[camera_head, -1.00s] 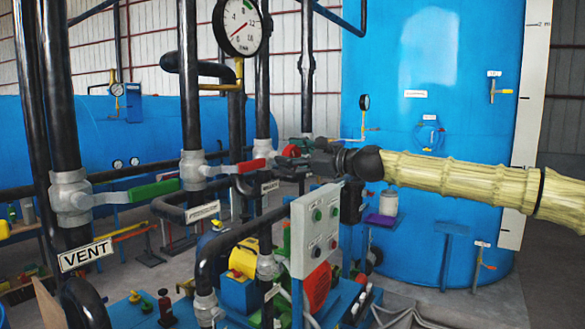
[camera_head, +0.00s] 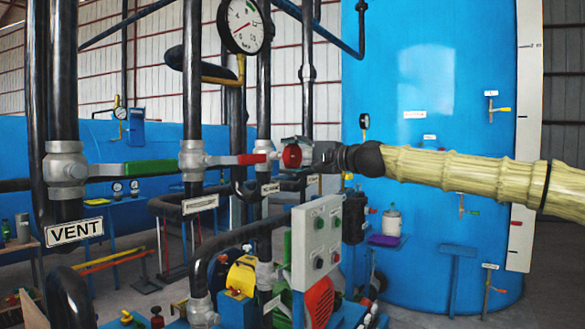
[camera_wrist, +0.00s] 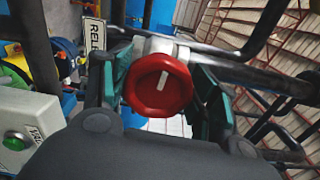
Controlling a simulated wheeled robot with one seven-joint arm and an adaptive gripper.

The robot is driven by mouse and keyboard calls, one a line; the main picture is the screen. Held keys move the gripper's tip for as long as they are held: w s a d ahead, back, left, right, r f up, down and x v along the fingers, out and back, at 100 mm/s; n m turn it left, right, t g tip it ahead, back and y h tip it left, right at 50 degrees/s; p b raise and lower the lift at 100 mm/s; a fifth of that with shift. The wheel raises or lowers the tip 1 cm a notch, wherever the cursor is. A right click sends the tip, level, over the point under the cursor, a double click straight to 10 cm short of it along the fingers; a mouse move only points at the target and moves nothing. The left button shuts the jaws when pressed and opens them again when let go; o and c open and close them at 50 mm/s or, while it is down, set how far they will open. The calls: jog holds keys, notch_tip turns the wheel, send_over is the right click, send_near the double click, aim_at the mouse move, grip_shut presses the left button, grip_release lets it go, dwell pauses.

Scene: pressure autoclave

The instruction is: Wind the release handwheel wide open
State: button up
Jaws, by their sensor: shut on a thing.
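The red release handwheel (camera_wrist: 160,85) fills the middle of the wrist view, with a short white mark on its face tilted slightly right of upright. A white sign reading "REL…" (camera_wrist: 93,38) hangs behind it at the upper left. The teal fingers of my gripper (camera_wrist: 165,90) lie on its left and right sides, shut on it. In the head view the red handwheel (camera_head: 292,156) shows at the left end of my dark gripper (camera_head: 312,155), on a pipe fitting. The gripper hides part of the wheel there.
A grey control box (camera_head: 318,240) with buttons stands just below my arm. A gauge (camera_head: 244,24) hangs above; a blue tank (camera_head: 430,110) stands behind.

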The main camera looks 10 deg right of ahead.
jog(key=n+b, duration=0.2)
jog(key=n, duration=0.1)
jog(key=n+b, duration=0.1)
jog(key=shift+f+n+b, duration=0.3)
jog(key=n+b, duration=0.3)
jog(key=n, duration=0.1)
jog(key=shift+d+f+n, duration=0.1)
jog(key=shift+n, duration=0.2)
jog(key=n+b, duration=0.2)
jog(key=n, duration=0.3)
jog(key=shift+w+b, duration=0.15)
jog(key=shift+b, duration=0.15)
jog(key=n+b, duration=0.1)
jog(key=n, duration=0.3)
jog(key=shift+w+d, duration=0.1)
jog(key=shift+d, duration=0.05)
jog(key=shift+n, duration=0.5)
jog(key=o, duration=1)
